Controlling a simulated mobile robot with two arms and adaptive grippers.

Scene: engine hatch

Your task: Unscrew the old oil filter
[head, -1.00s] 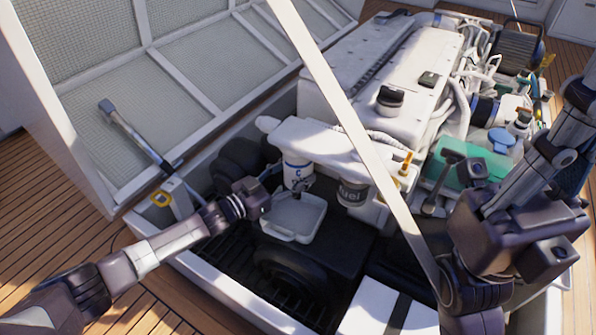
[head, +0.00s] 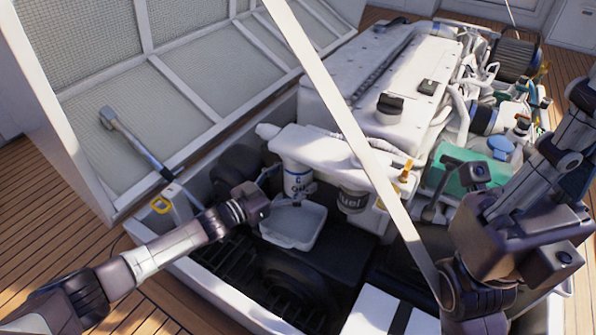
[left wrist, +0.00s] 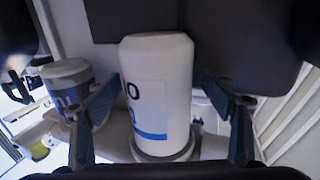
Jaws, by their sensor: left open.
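The old oil filter (head: 296,178) is a white canister with a blue band, hanging under the white engine housing. In the left wrist view the filter (left wrist: 158,85) stands between my two fingers. My left gripper (head: 287,187) is open around it; in the left wrist view the fingers (left wrist: 163,108) show gaps on both sides of the canister. My right gripper (head: 440,185) is at the right of the head view, by the green box; its jaw opening is not clear.
A white drain pan (head: 293,226) lies below the filter. A grey-topped fuel filter (head: 352,200) hangs just right of it. A pale diagonal bar (head: 340,110) crosses the hatch.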

